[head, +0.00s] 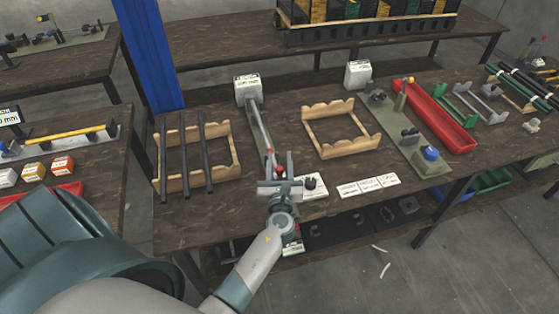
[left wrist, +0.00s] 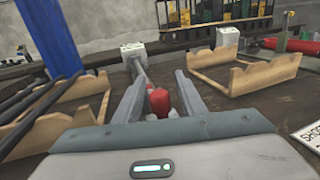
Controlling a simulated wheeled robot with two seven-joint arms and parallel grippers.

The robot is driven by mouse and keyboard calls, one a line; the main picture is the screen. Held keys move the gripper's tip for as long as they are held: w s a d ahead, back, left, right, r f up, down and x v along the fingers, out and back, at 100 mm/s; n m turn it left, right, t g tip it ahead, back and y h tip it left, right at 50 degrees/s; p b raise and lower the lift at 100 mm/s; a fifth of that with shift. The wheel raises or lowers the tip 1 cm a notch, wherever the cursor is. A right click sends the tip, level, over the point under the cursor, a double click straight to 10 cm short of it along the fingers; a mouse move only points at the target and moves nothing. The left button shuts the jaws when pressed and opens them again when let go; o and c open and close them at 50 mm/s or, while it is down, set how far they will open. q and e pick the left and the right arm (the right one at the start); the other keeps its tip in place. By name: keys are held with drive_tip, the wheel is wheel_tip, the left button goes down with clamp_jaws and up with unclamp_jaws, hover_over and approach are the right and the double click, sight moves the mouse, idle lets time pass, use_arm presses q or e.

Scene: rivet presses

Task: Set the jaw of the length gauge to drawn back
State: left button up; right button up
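A long narrow grey rail, which looks like the length gauge (head: 258,122), runs along the middle table. A white box with a label (head: 247,85) stands at its far end; the same box shows in the left wrist view (left wrist: 133,50). A red knob (left wrist: 158,102), seemingly the jaw's handle, is near the rail's near end. My left gripper (head: 281,171) is over that end with its fingers apart, one on each side of the knob in the left wrist view. I see gaps beside the knob. The jaw itself is mostly hidden by the gripper. My right gripper is not in view.
A wooden rack with dark rods (head: 228,170) lies left of the rail, an empty wooden rack (head: 310,152) right. A small black-knobbed part (head: 311,185) and white cards (head: 370,186) lie near the front edge. Further right are a green fixture plate (head: 408,135) and red tray (head: 440,122).

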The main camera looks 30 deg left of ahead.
sight(286, 178)
use_arm(q)
clamp_jaws()
drive_tip(key=s+d, duration=0.4)
drive_tip(key=d, duration=0.1)
drive_tip(key=shift+s+d, duration=0.2)
drive_tip(key=shift+s, duration=0.05)
drive_tip(key=shift+a+f, duration=0.1)
drive_tip(key=shift+f, duration=0.05)
unclamp_jaws()
